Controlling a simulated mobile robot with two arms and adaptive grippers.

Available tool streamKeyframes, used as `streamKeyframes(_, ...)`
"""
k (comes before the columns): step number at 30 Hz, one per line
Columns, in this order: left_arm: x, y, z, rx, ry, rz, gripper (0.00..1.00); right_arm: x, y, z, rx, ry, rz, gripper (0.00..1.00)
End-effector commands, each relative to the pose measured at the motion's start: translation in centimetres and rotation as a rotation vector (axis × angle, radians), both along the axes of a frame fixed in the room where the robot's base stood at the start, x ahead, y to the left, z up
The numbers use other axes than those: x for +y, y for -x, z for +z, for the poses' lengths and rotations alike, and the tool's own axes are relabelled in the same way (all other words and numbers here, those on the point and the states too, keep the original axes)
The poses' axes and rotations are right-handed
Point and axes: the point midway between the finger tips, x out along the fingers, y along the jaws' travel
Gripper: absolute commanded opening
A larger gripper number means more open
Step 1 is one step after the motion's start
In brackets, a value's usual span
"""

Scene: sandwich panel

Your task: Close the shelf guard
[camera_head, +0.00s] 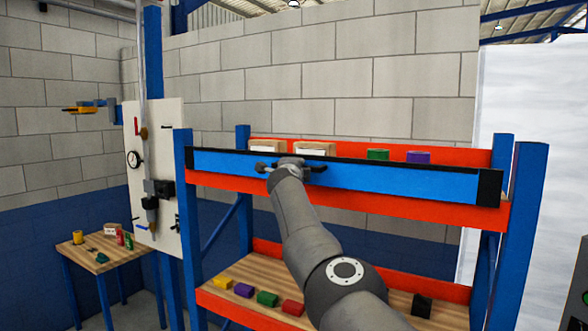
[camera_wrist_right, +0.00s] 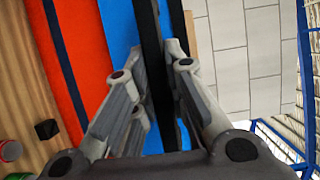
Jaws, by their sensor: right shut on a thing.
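The shelf guard (camera_head: 400,182) is a long blue panel with black ends and a black top edge. It spans the front of the upper shelf of a blue and orange rack. Its black handle (camera_head: 316,168) is near the middle of the panel. My right gripper (camera_head: 288,163) is at this handle, with its arm reaching up from below. In the right wrist view, the fingers of my right gripper (camera_wrist_right: 157,52) lie on both sides of a black bar in front of the blue guard (camera_wrist_right: 118,22). My left gripper is in neither view.
Several coloured items lie on the lower wooden shelf (camera_head: 215,292). A panel with a gauge (camera_head: 134,159) and a small table (camera_head: 98,262) are at the left.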

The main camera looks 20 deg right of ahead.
Motion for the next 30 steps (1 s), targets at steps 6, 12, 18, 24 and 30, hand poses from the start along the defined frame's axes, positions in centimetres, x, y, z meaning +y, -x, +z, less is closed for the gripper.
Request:
streamKeyframes(6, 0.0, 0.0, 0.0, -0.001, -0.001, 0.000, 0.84, -0.4, 0.1, 0.2, -0.003, 0.001, -0.006, 0.36)
streamKeyframes(12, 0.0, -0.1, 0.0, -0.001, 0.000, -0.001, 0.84, -0.2, 0.1, 0.1, -0.002, 0.001, -0.003, 0.36)
streamKeyframes(18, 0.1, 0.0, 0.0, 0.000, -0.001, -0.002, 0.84, -0.1, 0.1, 0.0, -0.008, 0.011, -0.003, 0.36)
streamKeyframes(24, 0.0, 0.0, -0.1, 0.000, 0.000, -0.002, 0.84, 0.1, 0.2, -0.6, -0.053, 0.072, -0.004, 0.36)
streamKeyframes(30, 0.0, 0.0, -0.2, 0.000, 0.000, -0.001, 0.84, 0.2, 0.6, -1.1, -0.114, 0.143, -0.004, 0.36)
